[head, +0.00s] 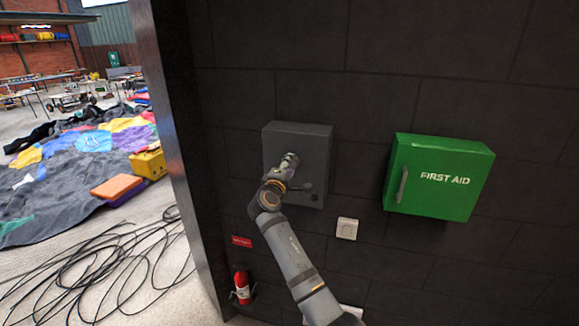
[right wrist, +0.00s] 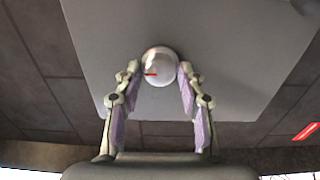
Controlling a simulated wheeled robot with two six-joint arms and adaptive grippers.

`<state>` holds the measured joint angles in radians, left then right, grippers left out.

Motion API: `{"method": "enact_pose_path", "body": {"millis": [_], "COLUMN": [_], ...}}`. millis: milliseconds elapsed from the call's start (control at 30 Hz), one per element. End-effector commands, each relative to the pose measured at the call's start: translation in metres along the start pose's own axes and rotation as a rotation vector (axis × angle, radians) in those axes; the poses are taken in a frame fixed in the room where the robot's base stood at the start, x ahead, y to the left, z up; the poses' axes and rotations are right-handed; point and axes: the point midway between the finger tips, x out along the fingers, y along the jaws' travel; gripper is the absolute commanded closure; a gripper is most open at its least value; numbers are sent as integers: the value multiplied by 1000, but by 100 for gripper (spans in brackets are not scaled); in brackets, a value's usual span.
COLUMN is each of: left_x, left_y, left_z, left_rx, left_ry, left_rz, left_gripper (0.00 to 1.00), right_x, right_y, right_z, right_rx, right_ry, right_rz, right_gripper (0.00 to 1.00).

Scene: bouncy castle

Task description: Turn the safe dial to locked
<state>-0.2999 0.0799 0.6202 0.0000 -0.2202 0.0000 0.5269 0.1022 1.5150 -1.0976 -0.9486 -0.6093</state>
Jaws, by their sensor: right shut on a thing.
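The grey safe (head: 312,145) is a box on the dark wall, with its door shut. My right gripper (head: 289,161) reaches up to its front and covers the dial in the head view. In the right wrist view the dial is a round, pale, shiny knob (right wrist: 160,58) on the safe's plain grey door (right wrist: 230,60). A short red mark on the dial points to the left of that picture. My right gripper (right wrist: 159,74) is shut on the dial, one fingertip on each side. My left gripper is in neither view.
A green first aid box (head: 440,180) with a handle hangs right of the safe. A white wall switch (head: 347,228) and a red sign (head: 242,242) are lower. A fire extinguisher (head: 242,288) stands below. Black cables (head: 110,265) lie on the floor outside, left of the wall's edge.

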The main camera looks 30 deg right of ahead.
Motion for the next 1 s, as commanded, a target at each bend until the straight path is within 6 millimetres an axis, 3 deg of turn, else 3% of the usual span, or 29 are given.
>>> {"method": "enact_pose_path", "body": {"millis": [200,233,367,700,1000], "left_x": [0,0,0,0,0], "left_y": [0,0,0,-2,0], "left_z": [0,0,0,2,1], "left_rx": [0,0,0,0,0], "left_ry": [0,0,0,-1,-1], "left_rz": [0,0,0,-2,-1], "left_gripper": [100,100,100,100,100], "right_x": [0,0,0,-4,-57], "right_y": [-1,-1,0,0,-2], "right_z": [0,0,0,0,-1], "right_rx": [-1,-1,0,2,4], "right_ry": [0,0,0,1,2], "right_rz": [-1,-1,-1,0,-4], "right_gripper": [92,57,39,39,39]}}
